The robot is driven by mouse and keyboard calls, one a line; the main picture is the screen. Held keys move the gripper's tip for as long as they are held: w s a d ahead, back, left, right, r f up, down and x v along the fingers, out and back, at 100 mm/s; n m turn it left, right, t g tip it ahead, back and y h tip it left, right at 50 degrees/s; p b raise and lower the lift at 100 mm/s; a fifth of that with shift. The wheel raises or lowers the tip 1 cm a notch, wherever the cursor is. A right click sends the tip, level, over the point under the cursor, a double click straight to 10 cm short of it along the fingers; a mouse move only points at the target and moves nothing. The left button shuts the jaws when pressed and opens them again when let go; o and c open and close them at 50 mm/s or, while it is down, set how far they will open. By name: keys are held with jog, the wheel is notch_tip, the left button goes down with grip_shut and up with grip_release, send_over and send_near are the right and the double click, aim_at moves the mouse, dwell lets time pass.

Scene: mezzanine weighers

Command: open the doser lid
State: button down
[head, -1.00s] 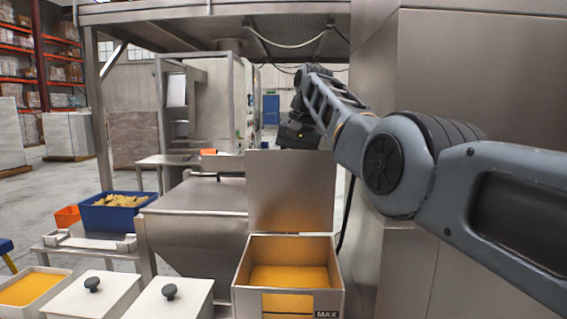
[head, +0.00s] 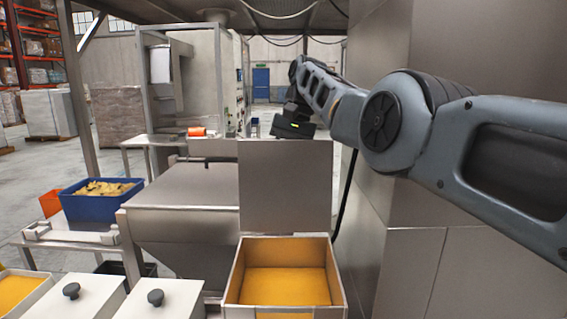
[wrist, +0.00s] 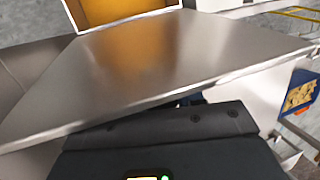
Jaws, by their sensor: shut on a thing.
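The doser lid (head: 285,187) is a flat, bare steel plate. In the head view it stands about upright at the back edge of the doser box (head: 231,285), whose open top shows orange-yellow contents. My gripper (head: 293,128) is at the lid's top edge, on its far side. In the wrist view the lid (wrist: 160,65) fills the middle as a broad plate, with the doser box at the top beyond it. My dark gripper (wrist: 185,118) is against the lid's near edge and shut on it. The fingertips are mostly hidden there.
Two white lidded bins (head: 160,312) with dark knobs stand left of the doser. A steel hopper (head: 180,210) is behind them. A blue crate (head: 92,207) is on a bench at left. A steel wall (head: 400,200) stands close on the right, beside my arm.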

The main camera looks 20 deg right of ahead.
jog(key=c, duration=0.7)
grip_release()
jog(key=shift+f, duration=0.15)
